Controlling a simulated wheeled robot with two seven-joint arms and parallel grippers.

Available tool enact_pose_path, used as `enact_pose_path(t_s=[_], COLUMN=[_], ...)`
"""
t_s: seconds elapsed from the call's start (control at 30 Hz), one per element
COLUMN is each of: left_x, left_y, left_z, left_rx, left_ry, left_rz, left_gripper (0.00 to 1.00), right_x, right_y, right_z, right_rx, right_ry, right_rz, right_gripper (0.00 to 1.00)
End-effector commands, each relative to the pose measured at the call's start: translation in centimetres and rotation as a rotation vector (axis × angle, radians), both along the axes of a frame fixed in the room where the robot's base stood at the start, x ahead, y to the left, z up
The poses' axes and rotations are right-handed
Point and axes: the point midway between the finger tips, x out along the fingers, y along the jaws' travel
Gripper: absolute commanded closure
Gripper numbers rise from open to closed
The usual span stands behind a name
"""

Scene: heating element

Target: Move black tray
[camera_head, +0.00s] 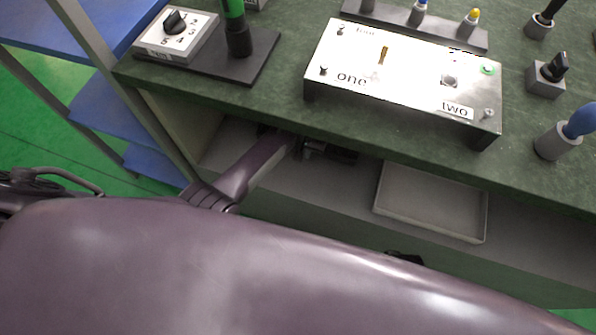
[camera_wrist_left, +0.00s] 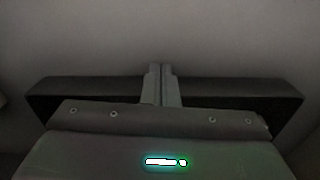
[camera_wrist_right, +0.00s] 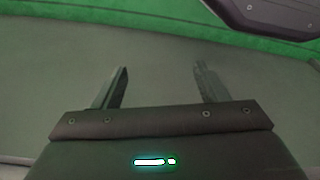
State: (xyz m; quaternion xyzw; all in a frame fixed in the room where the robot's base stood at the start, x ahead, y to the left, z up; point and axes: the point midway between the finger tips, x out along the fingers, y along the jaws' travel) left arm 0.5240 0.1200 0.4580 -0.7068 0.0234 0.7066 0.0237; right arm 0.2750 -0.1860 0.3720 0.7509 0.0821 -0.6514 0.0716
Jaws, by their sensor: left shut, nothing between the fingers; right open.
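A dark, wide, flat thing shows behind my left gripper in the left wrist view; it looks like the black tray (camera_wrist_left: 75,92). Its ends stick out on both sides of the gripper body, and the body hides its middle. My left gripper (camera_wrist_left: 161,72) is shut and empty, with its fingertips over the tray's far edge; I cannot tell whether they touch it. In the head view the left gripper (camera_head: 312,150) is in the shelf space under the green worktop, with a dark piece beside it. My right gripper (camera_wrist_right: 163,72) is open and empty, facing a plain grey-green surface.
A shallow grey tray (camera_head: 430,203) lies on the lower shelf to the right. The worktop (camera_head: 270,95) overhangs the left gripper. On it stand a white labelled box (camera_head: 400,80), a dial box (camera_head: 178,35) and several knobs. A blue shelf rack stands left.

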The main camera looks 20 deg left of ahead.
Motion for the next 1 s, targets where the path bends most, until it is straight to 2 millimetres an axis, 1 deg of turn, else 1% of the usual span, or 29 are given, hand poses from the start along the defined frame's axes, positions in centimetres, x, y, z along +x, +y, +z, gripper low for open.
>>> enact_pose_path(t_s=[0.1, 0.47, 0.57, 0.8, 0.9, 1.0], left_x=[0.1, 0.2, 0.2, 0.2, 0.2, 0.1], left_y=[0.0, 0.0, -0.1, 0.0, 0.0, 0.0], left_z=[0.0, 0.3, 1.2, 4.6, 6.0, 7.1], left_rx=[0.000, -0.001, -0.001, -0.001, -0.001, -0.001], left_ry=[0.000, -0.001, -0.003, -0.002, -0.002, -0.001], left_rz=[0.000, 0.000, 0.000, 0.000, 0.000, 0.000], left_gripper=[1.00, 1.00, 1.00, 1.00, 1.00, 1.00], right_x=[0.1, 0.0, -0.3, -1.8, -2.5, -3.1], right_y=[0.1, 0.0, -0.2, -1.3, -1.6, -1.8], right_z=[0.3, 0.2, -0.5, -3.3, -4.1, -4.6], right_rx=[0.001, 0.000, -0.002, -0.010, -0.013, -0.014], right_ry=[0.000, -0.001, -0.002, -0.013, -0.017, -0.016], right_rz=[0.002, 0.001, -0.002, -0.016, -0.020, -0.021], right_gripper=[0.33, 0.33, 0.33, 0.33, 0.33, 0.33])
